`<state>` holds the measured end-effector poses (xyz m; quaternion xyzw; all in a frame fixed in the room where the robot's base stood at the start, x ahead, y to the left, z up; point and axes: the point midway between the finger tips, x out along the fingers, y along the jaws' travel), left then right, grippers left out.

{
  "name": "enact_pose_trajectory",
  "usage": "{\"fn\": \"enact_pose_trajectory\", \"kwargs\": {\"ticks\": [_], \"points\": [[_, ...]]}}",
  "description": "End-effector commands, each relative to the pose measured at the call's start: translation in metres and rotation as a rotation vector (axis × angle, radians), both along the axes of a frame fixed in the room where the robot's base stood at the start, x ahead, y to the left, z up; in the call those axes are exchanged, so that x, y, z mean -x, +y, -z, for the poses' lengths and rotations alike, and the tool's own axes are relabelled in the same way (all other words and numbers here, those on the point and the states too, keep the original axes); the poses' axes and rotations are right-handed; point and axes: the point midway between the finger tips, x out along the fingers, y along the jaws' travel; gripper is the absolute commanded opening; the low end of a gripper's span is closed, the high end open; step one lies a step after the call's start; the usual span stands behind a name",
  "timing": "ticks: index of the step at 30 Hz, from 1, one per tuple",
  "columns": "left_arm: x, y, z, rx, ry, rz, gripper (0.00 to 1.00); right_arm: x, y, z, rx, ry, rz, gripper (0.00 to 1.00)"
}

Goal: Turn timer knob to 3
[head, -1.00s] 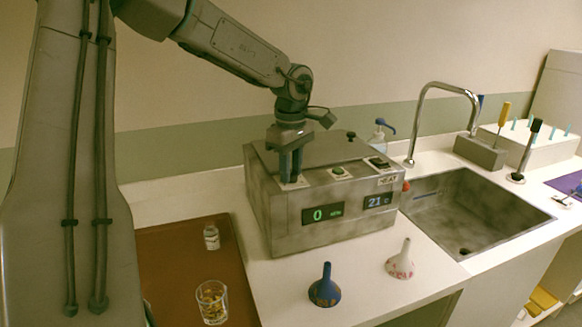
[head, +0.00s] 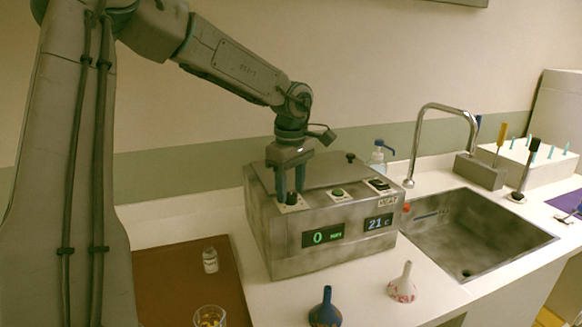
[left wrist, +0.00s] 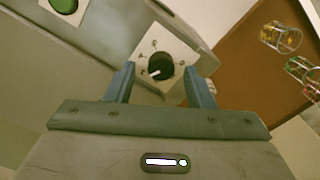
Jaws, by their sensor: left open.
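The grey metal bath (head: 290,240) stands on the counter. Its green display (head: 329,236) reads 0, and the display beside it reads 21 C. The timer knob (left wrist: 160,67) is dark and round with a white pointer line, on a white square plate on top of the bath. In the head view the knob (head: 291,198) is partly hidden by my fingers. My left gripper (head: 289,190) points down over the knob with its two blue-grey fingers apart. In the left wrist view the fingers (left wrist: 160,85) stand on either side of the knob; I cannot tell whether they touch it. My right gripper is not in view.
A green button (head: 337,192) and a black switch (head: 379,184) sit right of the knob. A sink (head: 470,240) lies right.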

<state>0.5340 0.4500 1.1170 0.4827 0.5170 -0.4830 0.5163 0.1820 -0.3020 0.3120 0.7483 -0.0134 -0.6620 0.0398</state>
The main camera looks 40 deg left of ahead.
Motion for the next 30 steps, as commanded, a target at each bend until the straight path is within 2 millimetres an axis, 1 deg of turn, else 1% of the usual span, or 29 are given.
{"fn": "enact_pose_trajectory", "kwargs": {"ticks": [3, 4, 5, 6, 10, 12, 22, 24, 30], "points": [[-0.001, 0.0, -0.02, -0.001, -0.006, -0.001, 0.49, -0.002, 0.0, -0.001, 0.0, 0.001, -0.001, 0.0], [0.0, 0.0, -0.024, -0.001, -0.003, -0.001, 0.49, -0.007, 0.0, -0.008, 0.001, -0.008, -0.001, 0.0], [0.0, 0.0, -0.028, 0.0, -0.003, 0.0, 0.49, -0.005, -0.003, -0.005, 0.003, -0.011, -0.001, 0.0], [0.0, 0.0, -0.033, 0.0, -0.003, 0.0, 0.49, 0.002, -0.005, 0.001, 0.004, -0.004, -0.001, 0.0], [0.0, 0.0, -0.049, 0.0, -0.003, 0.0, 0.49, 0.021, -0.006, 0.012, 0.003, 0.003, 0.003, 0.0], [0.0, 0.0, -0.054, 0.001, -0.002, 0.0, 0.49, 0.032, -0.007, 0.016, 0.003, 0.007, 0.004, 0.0], [0.0, 0.0, -0.075, 0.001, -0.002, 0.0, 0.49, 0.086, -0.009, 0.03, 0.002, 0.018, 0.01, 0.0], [0.0, 0.0, -0.087, 0.0, -0.002, 0.0, 0.49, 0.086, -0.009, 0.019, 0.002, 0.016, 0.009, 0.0], [0.0, 0.0, -0.097, 0.0, -0.002, 0.0, 0.49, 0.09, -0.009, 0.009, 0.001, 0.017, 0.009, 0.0]]}}
